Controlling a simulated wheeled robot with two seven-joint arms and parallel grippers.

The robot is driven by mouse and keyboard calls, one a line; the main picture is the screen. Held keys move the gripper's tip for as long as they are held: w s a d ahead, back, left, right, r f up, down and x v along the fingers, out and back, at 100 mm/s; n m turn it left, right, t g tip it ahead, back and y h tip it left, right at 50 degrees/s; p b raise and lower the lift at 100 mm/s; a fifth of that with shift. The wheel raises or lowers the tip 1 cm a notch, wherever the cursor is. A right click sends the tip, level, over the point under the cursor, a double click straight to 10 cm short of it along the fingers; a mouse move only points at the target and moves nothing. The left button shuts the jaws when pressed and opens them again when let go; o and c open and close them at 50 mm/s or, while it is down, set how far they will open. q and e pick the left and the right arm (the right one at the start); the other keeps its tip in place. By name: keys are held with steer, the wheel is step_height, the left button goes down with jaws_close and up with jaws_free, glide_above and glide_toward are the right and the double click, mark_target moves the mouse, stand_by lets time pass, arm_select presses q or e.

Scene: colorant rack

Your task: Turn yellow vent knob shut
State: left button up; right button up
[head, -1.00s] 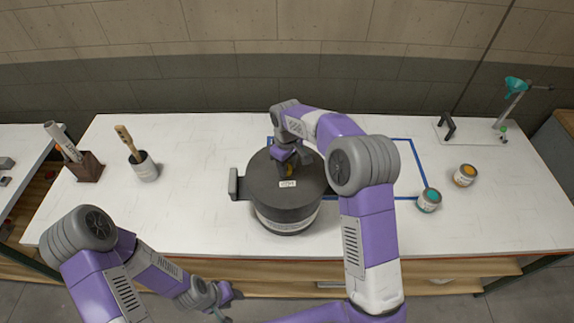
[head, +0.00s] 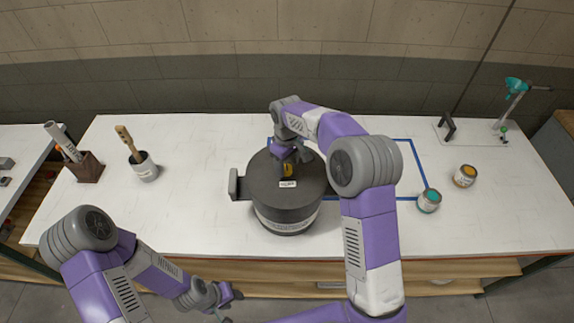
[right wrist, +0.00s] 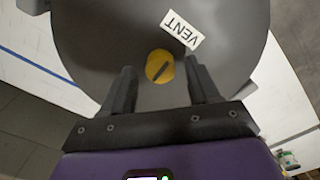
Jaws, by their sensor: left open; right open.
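The yellow vent knob (right wrist: 160,66) sits on the dark lid (right wrist: 95,45) of the pot, beside a white VENT label (right wrist: 182,30). A dark slanted mark runs across the knob. In the head view the knob (head: 288,170) shows just below my right gripper (head: 287,160). My right gripper (right wrist: 162,80) is open in the right wrist view, with a finger to each side of the knob and gaps between. I cannot tell how far the fingertips are above the lid. My left gripper (head: 230,296) is open and empty, low in front of the table.
The pot (head: 285,220) has a side handle (head: 234,184) at its left. A brush can (head: 145,168) and a brown holder (head: 87,168) stand at the left. Two small cans, teal-topped (head: 429,201) and orange-topped (head: 465,176), stand at the right.

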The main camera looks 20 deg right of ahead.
mark_target(287, 168)
step_height(287, 168, up, 6)
steer(key=shift+r, duration=0.25)
stand_by(0.5)
